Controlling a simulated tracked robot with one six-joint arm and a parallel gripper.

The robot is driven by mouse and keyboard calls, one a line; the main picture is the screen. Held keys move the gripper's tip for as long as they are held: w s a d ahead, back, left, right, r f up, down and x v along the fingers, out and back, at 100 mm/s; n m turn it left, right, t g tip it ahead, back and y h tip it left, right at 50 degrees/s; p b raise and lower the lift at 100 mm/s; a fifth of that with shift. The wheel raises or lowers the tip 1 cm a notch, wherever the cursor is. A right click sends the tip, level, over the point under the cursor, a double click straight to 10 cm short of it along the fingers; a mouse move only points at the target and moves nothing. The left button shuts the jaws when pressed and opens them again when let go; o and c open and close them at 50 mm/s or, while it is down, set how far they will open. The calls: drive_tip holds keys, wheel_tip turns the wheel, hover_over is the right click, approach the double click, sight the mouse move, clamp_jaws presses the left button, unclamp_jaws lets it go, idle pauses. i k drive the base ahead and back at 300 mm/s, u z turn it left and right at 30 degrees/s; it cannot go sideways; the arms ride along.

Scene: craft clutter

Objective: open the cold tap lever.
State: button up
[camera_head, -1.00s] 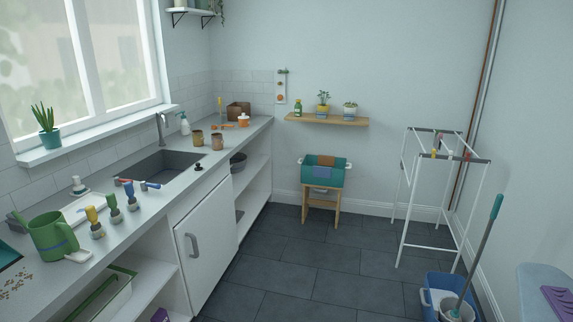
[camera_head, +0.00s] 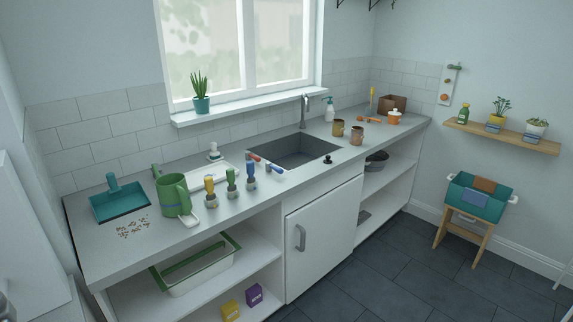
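A grey tap spout (camera_head: 303,108) stands behind the dark sink (camera_head: 294,149) in the counter. Two small levers lie on the counter by the sink's left front corner. One lever has a red end (camera_head: 254,157), and the lever with a blue end (camera_head: 274,168) is just in front and to the right of it. They are too small here to tell how far either is turned. My gripper is not in view.
Close left of the levers stand several coloured-handled tools (camera_head: 231,183), a green jug (camera_head: 173,194) and a white tray (camera_head: 213,175). The dark floor (camera_head: 385,270) in front is clear.

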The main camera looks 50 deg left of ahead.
sight(269, 167)
drive_tip(key=u, duration=0.05)
drive_tip(key=i, duration=0.35)
drive_tip(key=u, duration=1.05)
